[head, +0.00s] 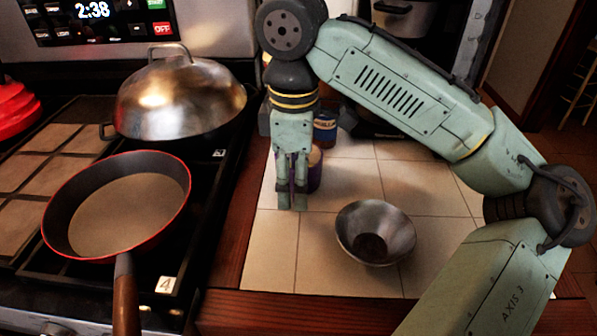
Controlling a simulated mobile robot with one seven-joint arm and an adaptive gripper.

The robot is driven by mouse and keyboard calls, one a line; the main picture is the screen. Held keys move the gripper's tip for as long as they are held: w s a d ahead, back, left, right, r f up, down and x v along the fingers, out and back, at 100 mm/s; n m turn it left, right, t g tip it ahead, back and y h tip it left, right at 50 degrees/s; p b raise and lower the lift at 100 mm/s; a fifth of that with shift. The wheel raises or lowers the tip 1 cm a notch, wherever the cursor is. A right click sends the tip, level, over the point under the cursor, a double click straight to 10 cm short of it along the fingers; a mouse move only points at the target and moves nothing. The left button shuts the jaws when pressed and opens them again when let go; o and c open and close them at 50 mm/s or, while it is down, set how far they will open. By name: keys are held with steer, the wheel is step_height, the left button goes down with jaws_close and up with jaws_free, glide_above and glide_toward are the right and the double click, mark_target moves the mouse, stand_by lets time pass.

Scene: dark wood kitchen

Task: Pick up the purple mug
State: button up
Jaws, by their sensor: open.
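A purple mug (315,173) stands on the tiled counter in the head view, mostly hidden behind my gripper. Only its right side and part of a tan-coloured top show. My gripper (292,197) points straight down in front of the mug and overlaps its left part in the picture. The fingers are open, with a narrow gap seen from this angle. I cannot tell whether the mug is between the fingers or behind them, or whether they touch it.
A metal bowl (375,232) sits on the tiles (432,272) right of my gripper. A blue-labelled bottle (325,128) stands behind the mug. The stove at left holds a red-rimmed pan (126,203) and a domed metal lid (180,95). Tiles in front are clear.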

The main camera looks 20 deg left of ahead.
steer(key=shift+f, duration=0.9)
jaws_close()
